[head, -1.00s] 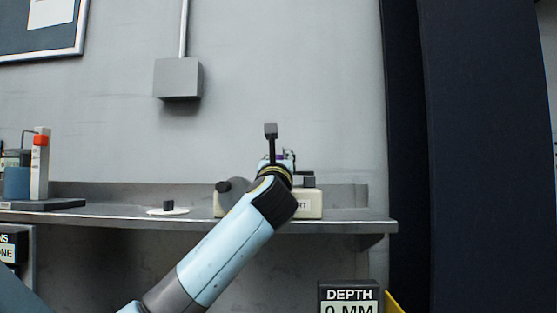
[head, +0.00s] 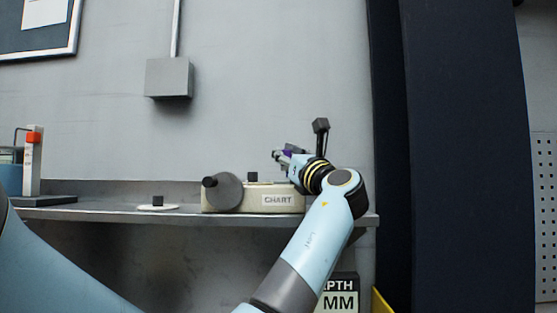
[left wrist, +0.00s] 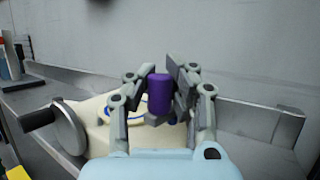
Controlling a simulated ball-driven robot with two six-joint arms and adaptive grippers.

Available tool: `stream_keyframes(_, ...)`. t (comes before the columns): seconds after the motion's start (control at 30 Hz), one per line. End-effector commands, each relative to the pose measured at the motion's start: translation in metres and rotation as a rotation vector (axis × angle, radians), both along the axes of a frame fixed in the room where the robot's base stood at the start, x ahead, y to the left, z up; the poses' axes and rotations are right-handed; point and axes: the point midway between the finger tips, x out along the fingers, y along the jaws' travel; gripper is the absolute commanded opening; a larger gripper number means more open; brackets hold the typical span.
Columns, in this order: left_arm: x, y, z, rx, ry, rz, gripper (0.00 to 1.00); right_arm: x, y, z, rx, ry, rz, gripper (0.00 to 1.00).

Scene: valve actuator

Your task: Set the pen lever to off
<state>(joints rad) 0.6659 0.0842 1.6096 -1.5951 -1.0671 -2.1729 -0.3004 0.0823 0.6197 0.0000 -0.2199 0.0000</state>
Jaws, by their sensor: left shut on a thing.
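The cream chart recorder (head: 255,197), labelled CHART, stands on the wall shelf. It has a grey crank wheel at its left end. My left gripper (head: 283,157) is above its right part, in front of the wall. In the left wrist view, my left gripper (left wrist: 163,84) is shut on an upright purple cylindrical knob (left wrist: 160,97), which looks like the pen lever's grip. A bit of purple also shows at the fingers in the head view. The lever's lower end and any off marking are hidden. My right gripper is not in view.
A round white base with a dark knob (head: 157,203) sits on the shelf (head: 100,212) left of the recorder. A white post with an orange block (head: 33,160) stands further left. A depth sign (head: 341,301) is below, partly behind my arm.

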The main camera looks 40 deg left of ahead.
Motion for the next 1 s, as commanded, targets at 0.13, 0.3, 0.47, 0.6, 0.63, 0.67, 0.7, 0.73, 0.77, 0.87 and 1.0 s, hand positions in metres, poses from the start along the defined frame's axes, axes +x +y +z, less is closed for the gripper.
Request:
stream_keyframes(0.13, 0.005, -0.009, -0.005, -0.007, 0.007, 0.009, 0.0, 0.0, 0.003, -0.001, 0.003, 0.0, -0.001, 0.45)
stream_keyframes(0.3, 0.01, -0.017, -0.005, -0.008, 0.007, 0.008, 0.0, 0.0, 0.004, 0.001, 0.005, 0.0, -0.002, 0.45)
stream_keyframes(0.47, 0.014, -0.021, -0.005, -0.008, 0.007, 0.005, 0.0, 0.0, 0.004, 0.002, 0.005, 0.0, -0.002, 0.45)
stream_keyframes(0.6, 0.016, -0.023, -0.006, -0.008, 0.007, 0.005, 0.0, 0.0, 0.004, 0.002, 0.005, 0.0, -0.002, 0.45)
stream_keyframes(0.63, 0.016, -0.024, -0.006, -0.008, 0.007, 0.005, 0.0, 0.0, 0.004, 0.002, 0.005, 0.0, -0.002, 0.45)
stream_keyframes(0.67, 0.016, -0.024, -0.006, -0.008, 0.007, 0.004, 0.0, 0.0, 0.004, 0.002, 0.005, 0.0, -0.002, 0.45)
stream_keyframes(0.7, 0.016, -0.024, -0.006, -0.009, 0.007, 0.004, 0.0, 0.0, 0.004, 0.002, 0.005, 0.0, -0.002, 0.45)
stream_keyframes(0.73, 0.016, -0.024, -0.006, -0.009, 0.007, 0.004, 0.0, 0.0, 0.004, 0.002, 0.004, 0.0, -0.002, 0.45)
stream_keyframes(0.77, 0.016, -0.024, -0.006, -0.009, 0.008, 0.004, 0.0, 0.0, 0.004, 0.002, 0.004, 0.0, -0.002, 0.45)
stream_keyframes(0.87, 0.016, -0.024, -0.006, -0.009, 0.009, 0.003, 0.0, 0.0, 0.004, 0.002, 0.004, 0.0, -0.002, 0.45)
stream_keyframes(1.0, 0.016, -0.024, -0.007, -0.01, 0.009, 0.003, 0.0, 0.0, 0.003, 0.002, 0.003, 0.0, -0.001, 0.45)
